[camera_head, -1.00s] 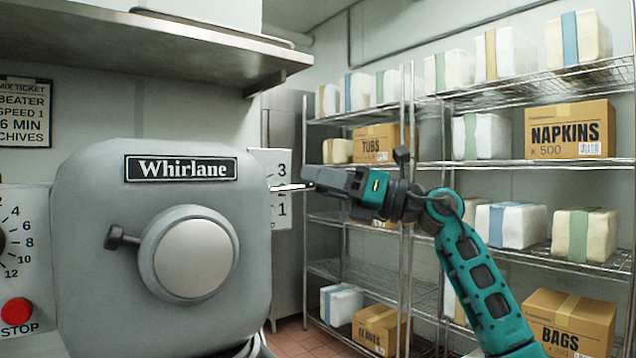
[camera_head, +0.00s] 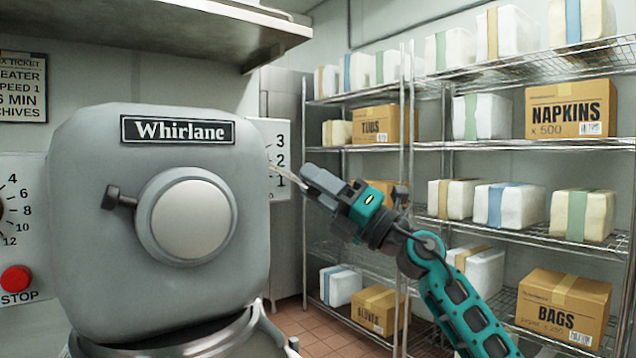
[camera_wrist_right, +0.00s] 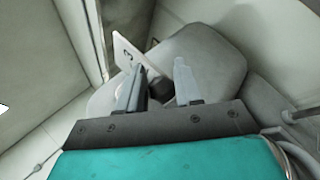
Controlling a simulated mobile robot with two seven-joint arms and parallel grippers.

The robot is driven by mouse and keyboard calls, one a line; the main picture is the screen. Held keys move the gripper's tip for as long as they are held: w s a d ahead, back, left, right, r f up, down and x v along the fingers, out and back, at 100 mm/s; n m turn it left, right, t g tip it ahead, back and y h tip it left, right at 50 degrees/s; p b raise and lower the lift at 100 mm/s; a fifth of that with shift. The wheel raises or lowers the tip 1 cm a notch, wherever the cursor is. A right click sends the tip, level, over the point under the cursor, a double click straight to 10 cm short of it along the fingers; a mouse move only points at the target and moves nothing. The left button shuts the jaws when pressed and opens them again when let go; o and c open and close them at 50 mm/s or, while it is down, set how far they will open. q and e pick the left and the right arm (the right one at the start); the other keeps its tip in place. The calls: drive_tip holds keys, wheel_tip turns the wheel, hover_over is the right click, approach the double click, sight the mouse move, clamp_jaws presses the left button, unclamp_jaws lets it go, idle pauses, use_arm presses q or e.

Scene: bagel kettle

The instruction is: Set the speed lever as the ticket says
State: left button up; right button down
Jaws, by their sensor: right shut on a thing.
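The grey mixer (camera_head: 90,240) labelled Whirlane stands in front of me. A thin speed lever (camera_head: 283,173) comes out of its right side and slopes down to the right, towards the 1 on the number plate (camera_head: 269,136) marked 3, 2, 1. My right gripper (camera_head: 312,184) is shut on the lever's end. In the right wrist view, a dark knob (camera_wrist_right: 160,88) lies between the fingers. My left gripper is not in view.
A dial panel with a red STOP button (camera_head: 15,278) is left of the mixer. A steel shelf (camera_head: 200,35) overhangs above. Wire racks with boxes (camera_head: 570,118) stand on the right, behind my right arm. Tiled floor shows between.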

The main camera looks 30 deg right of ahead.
drive_tip(key=shift+a+f, duration=0.1)
drive_tip(key=shift+a, duration=0.05)
drive_tip(key=c, duration=0.9)
unclamp_jaws()
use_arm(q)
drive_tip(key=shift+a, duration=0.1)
use_arm(e)
drive_tip(key=shift+o, duration=0.2)
use_arm(q)
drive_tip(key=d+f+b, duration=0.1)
drive_tip(key=b, duration=0.2)
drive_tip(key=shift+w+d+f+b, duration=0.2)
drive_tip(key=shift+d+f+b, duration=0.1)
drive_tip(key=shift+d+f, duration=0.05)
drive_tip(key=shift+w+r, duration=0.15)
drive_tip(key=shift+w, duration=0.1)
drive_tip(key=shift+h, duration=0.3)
use_arm(e)
drive_tip(key=v, duration=1.3)
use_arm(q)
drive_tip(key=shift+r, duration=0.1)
